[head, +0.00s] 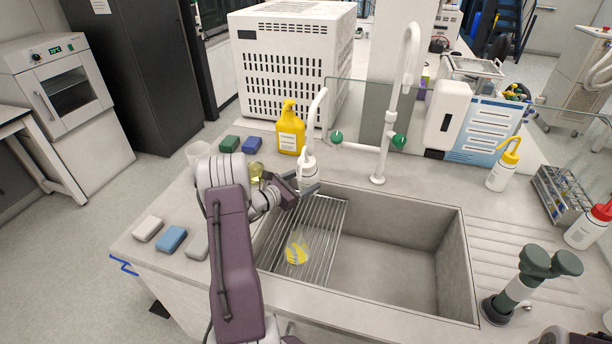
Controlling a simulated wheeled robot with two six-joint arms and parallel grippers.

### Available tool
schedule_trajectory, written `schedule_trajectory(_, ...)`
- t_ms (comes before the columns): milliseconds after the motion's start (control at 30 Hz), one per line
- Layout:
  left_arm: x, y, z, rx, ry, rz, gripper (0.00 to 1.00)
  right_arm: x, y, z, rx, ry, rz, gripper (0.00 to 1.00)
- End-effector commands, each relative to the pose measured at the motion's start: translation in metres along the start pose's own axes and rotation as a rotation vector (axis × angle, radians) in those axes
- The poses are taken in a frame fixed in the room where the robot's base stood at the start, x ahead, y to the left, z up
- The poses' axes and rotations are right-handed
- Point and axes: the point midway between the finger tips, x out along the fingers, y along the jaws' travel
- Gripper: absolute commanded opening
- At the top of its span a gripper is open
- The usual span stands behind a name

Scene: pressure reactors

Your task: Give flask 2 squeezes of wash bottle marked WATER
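A flask with yellow contents (297,251) is on the wire rack at the left of the sink. Two wash bottles are on the right: one with a yellow top (502,166) behind the draining board, and one with a red top (588,226) at the right edge. Their labels are too small to read, so I cannot tell which is marked WATER. My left gripper (299,190) is over the sink's back left corner, above and behind the flask. My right gripper is out of view.
The sink (395,262) has a wire rack (327,222) on its left. A white tap (380,160), a yellow bottle (290,130) and a bottle rack (562,195) stand around it. Sponges (171,239) lie at the left. A green-capped fixture (530,272) stands at the front right.

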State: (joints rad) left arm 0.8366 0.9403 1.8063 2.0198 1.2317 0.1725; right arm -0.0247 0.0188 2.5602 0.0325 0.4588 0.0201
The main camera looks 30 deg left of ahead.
Motion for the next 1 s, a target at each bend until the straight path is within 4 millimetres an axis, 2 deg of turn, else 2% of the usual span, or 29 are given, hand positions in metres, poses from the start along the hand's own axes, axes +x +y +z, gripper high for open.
schedule_trajectory(100,-0.005,-0.007,-0.013,-0.002,-0.001,0.001,0.43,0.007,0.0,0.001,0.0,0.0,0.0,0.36)
schedule_trajectory(300,-0.013,-0.016,-0.025,0.0,-0.002,0.001,0.43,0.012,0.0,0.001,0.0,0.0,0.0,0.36)
schedule_trajectory(867,-0.015,-0.019,-0.029,0.001,-0.002,0.001,0.43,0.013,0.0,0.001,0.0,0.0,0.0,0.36)
schedule_trajectory(900,-0.015,-0.019,-0.029,0.001,-0.002,0.001,0.61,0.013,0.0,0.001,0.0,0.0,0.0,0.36)
schedule_trajectory(1000,-0.015,-0.019,-0.029,0.001,-0.002,0.001,0.34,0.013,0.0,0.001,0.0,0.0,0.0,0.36)
